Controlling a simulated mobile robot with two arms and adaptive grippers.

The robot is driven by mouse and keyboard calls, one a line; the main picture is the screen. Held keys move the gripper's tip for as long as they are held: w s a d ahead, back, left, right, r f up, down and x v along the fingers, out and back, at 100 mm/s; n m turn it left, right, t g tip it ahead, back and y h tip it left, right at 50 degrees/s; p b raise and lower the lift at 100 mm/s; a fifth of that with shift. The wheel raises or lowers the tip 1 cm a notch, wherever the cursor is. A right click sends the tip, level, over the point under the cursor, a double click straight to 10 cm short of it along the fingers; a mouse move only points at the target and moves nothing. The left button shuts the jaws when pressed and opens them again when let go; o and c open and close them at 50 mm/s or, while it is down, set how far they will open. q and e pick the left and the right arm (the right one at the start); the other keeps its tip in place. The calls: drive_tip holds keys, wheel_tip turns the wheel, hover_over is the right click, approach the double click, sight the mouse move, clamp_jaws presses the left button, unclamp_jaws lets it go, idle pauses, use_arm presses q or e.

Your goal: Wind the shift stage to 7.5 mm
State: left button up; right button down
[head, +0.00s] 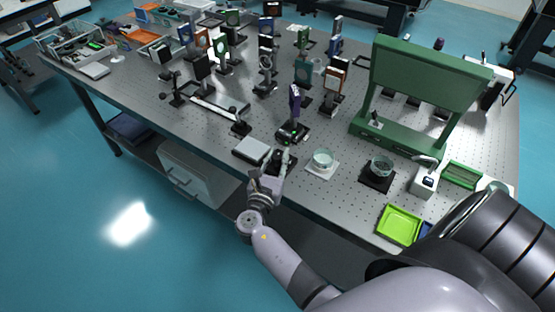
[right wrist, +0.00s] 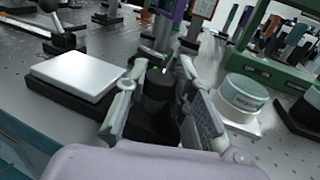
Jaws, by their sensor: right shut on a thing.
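My right gripper (head: 282,160) reaches in from the front edge of the optical table. In the right wrist view its two fingers (right wrist: 160,95) stand either side of a dark cylindrical knob (right wrist: 158,86) and are shut on it. The knob sits at the near side of a black stage (head: 291,134) that carries a purple mount (head: 294,102). A small green spot shows on the stage; no reading is legible. The fingers hide part of the knob. My left gripper is not in view.
A pale flat plate on a black base (head: 252,150) stands just left of the gripper. A lidded glass dish (head: 323,157) on a white pad stands just right. Several optic mounts fill the table behind. A green frame (head: 425,85) and a lime tray (head: 399,225) are at the right.

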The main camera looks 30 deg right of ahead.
drive_tip(key=shift+m+g+h+b, duration=0.3)
drive_tip(key=shift+m+g+h, duration=0.3)
drive_tip(key=shift+g, duration=0.2)
drive_tip(key=c, duration=1.3)
unclamp_jaws()
